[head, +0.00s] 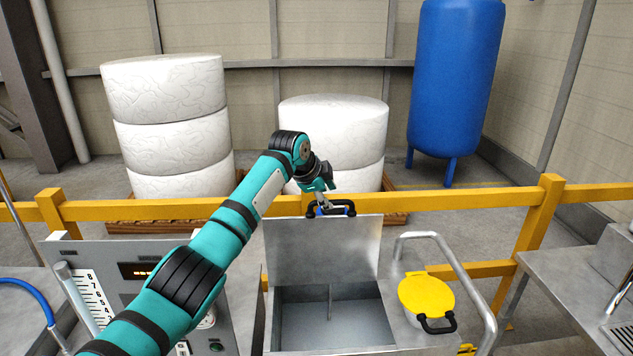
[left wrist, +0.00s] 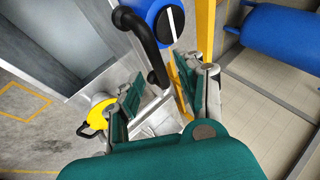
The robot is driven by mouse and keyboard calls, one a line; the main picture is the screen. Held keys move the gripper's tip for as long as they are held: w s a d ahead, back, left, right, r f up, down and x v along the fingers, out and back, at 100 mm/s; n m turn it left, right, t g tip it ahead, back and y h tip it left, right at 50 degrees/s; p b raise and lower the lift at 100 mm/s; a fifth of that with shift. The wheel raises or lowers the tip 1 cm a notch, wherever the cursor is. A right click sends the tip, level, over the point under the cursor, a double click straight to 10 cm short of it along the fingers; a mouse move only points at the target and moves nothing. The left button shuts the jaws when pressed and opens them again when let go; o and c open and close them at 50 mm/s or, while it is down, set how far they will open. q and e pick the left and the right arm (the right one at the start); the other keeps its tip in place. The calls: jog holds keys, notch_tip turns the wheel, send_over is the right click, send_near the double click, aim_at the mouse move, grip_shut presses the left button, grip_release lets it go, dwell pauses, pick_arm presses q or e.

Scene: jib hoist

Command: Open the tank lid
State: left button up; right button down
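The grey metal tank lid (head: 322,250) stands upright at the back of the open tank (head: 334,318), whose inside and divider show. A black handle (head: 330,210) is at the lid's top edge. My left gripper (head: 322,196) is at this handle. In the left wrist view my left gripper's fingers (left wrist: 160,85) are apart, and one end of the black handle (left wrist: 140,38) lies between them in the picture. Whether a finger touches the handle cannot be told. My right gripper is in neither view.
A yellow round lid (head: 425,295) with a black handle is right of the tank. A curved metal rail (head: 450,255) stands beside it. A yellow barrier (head: 450,198) runs behind. A control panel (head: 100,265) is at left. A blue vessel (head: 455,75) stands farther back.

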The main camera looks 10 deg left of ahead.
pick_arm(q)
jog(key=v, duration=0.7)
jog(key=shift+r, duration=0.25)
jog(key=shift+s+f, duration=0.1)
